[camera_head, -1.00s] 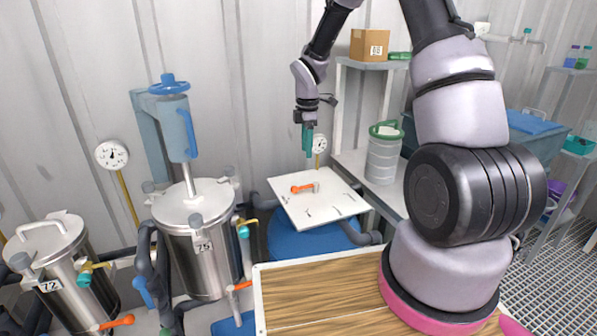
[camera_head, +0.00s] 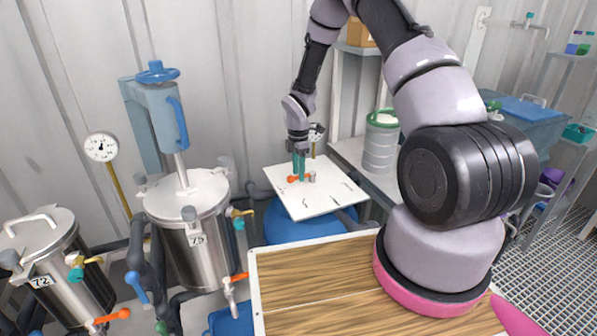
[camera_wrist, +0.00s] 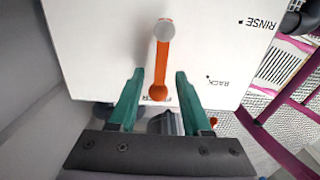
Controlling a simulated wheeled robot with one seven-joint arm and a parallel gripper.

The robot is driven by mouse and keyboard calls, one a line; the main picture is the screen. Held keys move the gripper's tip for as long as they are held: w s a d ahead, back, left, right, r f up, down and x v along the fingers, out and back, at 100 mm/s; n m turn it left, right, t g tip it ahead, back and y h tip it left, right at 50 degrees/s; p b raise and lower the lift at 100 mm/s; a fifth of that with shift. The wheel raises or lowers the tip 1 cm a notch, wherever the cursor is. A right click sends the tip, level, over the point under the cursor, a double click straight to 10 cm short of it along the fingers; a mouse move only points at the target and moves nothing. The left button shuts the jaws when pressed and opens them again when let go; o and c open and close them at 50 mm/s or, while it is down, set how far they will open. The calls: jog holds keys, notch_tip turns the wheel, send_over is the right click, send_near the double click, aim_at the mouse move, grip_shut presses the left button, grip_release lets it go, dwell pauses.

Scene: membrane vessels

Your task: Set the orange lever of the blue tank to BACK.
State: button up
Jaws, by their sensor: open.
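The blue tank (camera_head: 292,226) stands behind my base and carries a white square plate (camera_head: 322,205) on top. The orange lever (camera_head: 294,179) sits on that plate, turning about a grey pivot post (camera_head: 312,177). In the wrist view the lever (camera_wrist: 160,65) runs from the post down to its round knob, which covers part of a label. The BACK label (camera_wrist: 217,82) and its dot are to the right of the knob. The RINSE label is farther up right. My gripper (camera_wrist: 159,82) is open, with its green fingers on either side of the lever's knob end, apart from it.
Steel vessels marked 75 (camera_head: 204,250) and 72 (camera_head: 55,275) stand at the left. A grey canister (camera_head: 381,148) stands on the shelf right of the plate. A wooden top (camera_head: 320,280) lies in front of the tank.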

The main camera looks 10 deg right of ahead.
jog(key=shift+f, duration=0.15)
grip_shut()
dwell(1.4)
